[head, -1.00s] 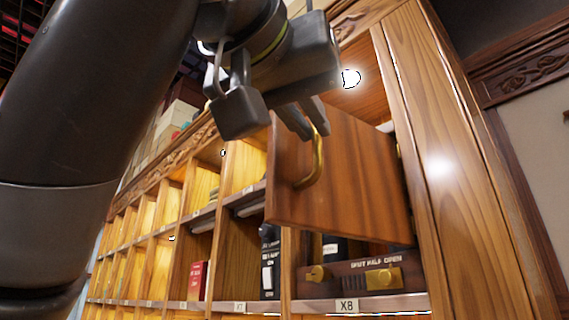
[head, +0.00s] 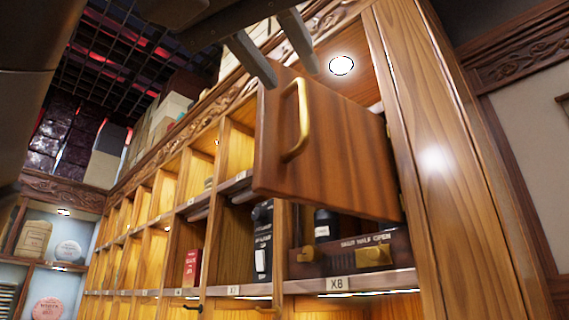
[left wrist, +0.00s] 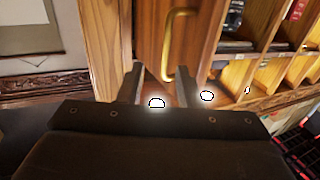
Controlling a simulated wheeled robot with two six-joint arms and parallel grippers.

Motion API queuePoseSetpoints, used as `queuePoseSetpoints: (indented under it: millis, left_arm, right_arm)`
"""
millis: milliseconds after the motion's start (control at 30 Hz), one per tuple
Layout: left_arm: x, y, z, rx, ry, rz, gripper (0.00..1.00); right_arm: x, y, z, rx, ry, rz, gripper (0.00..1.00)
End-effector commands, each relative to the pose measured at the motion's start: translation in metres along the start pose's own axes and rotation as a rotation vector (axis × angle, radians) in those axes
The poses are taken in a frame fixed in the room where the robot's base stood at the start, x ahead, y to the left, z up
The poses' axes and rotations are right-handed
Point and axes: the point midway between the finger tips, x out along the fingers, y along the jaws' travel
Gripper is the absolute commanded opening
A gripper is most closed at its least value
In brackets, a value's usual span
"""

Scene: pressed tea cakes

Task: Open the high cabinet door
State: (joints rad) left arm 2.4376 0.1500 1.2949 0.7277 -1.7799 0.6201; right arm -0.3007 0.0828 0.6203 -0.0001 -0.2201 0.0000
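The high cabinet door (head: 335,155) is a brown wooden panel at the top right of the shelving. It stands swung out from its compartment, hinged on its right side. Its brass handle (head: 298,120) is free and also shows in the left wrist view (left wrist: 178,45). My left gripper (head: 283,60) is above the handle, its two fingers apart with nothing between them. In the left wrist view the open fingers (left wrist: 160,85) point toward the door, just short of the handle. My right gripper is in neither view.
Below the door is a compartment with a dark panel with brass fittings (head: 375,256) and the label X8 (head: 337,284). Lit cubbies run off to the left, with a red box (head: 192,268) and a black bottle (head: 262,240). A thick wooden post (head: 440,160) stands right of the door.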

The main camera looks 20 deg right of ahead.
Motion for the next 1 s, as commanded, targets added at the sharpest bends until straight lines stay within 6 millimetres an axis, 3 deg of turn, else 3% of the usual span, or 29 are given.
queuePoseSetpoints:
  millis: [33,200,400,600,1000]
  left_arm:
    - [-0.015,-0.001,0.003,0.001,0.005,-0.002,0.32]
    - [-0.057,0.001,0.003,0.001,0.005,-0.001,0.32]
    - [-0.092,0.001,0.001,-0.001,0.002,0.0,0.32]
    - [-0.107,0.002,0.0,0.0,0.0,0.001,0.32]
    - [-0.108,0.002,0.0,0.0,-0.001,0.001,0.32]
  right_arm:
    - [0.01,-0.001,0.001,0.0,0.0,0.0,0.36]
    - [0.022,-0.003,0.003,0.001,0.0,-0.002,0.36]
    - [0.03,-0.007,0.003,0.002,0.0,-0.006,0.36]
    - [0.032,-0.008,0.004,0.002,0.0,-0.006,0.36]
    - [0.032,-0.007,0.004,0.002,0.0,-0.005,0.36]
